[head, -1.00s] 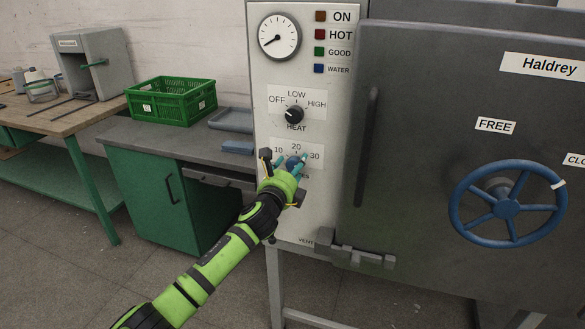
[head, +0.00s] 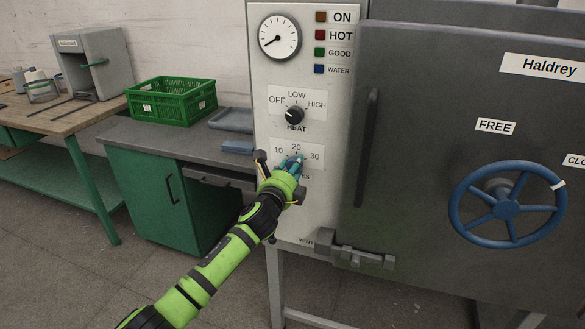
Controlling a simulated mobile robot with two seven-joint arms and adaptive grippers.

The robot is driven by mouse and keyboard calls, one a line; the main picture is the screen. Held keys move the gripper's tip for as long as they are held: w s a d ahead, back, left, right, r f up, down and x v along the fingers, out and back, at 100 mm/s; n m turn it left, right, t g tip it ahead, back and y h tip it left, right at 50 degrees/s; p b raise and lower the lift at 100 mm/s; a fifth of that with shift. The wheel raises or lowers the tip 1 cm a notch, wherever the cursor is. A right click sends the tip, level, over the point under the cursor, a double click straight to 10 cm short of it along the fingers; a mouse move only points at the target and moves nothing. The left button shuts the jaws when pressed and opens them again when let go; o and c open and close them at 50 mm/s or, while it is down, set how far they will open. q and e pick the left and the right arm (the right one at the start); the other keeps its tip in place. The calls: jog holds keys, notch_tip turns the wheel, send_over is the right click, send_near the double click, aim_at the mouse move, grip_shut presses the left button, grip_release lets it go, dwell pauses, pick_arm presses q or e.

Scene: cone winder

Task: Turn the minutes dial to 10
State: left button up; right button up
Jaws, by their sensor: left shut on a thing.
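The minutes dial (head: 290,163) is a small blue knob on the pale control panel (head: 270,215), below the heat knob. The marks 10, 20 and 30 show around it on a white label. My left gripper (head: 291,165) reaches up from below and is shut on the dial. Its green hand and teal fingers hide most of the dial and part of the word under it. The dial's pointer is hidden, so its setting cannot be read. My right gripper is not in the view.
The black heat knob (head: 295,114) sits above the dial. To the right is the dark door with its bar handle (head: 367,148) and blue handwheel (head: 508,208). A bench with a green crate (head: 172,103) stands left of the panel. Open floor lies in front.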

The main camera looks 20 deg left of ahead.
pick_arm(q)
jog(key=n+p, duration=0.3)
jog(key=n, duration=1.8)
jog(key=shift+r+n, duration=0.1)
jog(key=shift+n, duration=0.3)
dwell(0.3)
jog(key=o, duration=1.2)
jog(key=shift+c, duration=0.2)
jog(key=s, duration=1.2)
jog(key=shift+a, duration=0.2)
